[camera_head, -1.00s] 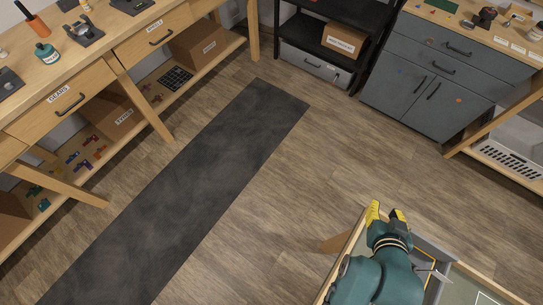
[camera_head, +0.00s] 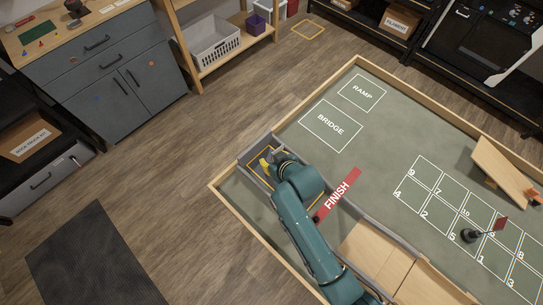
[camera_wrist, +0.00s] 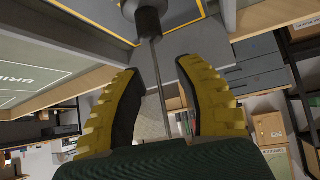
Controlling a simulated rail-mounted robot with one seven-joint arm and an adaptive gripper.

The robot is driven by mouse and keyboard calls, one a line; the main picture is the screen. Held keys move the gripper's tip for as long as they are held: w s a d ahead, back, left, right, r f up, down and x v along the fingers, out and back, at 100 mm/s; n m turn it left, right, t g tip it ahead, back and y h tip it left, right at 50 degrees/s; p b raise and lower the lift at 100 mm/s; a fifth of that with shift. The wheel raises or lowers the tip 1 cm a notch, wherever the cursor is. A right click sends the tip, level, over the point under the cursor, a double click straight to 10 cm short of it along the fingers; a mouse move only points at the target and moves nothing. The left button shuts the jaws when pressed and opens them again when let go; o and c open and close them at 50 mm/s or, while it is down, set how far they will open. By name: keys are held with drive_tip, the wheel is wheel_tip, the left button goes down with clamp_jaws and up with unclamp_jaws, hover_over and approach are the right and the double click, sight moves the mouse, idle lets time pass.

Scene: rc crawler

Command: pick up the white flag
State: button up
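My gripper (camera_head: 267,162) is over the grey-walled, yellow-outlined corner bay of the crawler field in the head view. In the wrist view its two yellow ridged fingers (camera_wrist: 168,105) are apart, with a thin grey pole (camera_wrist: 157,70) between them. Gaps show between the pole and both fingers. The pole joins a dark round base (camera_wrist: 148,20) at the top of that view. I cannot make out the white flag's cloth for certain; my arm and fingers may hide it. A red flag (camera_head: 501,223) on a dark base stands on the numbered grid.
The field's wooden rim (camera_head: 228,200) and grey bay wall (camera_head: 252,176) are close to my gripper. A red FINISH strip (camera_head: 338,195) and wooden ramp boards (camera_head: 375,248) lie beside my arm. A tilted board (camera_head: 497,168) stands at the right. The RAMP and BRIDGE areas are bare.

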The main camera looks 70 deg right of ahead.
clamp_jaws()
idle(0.4)
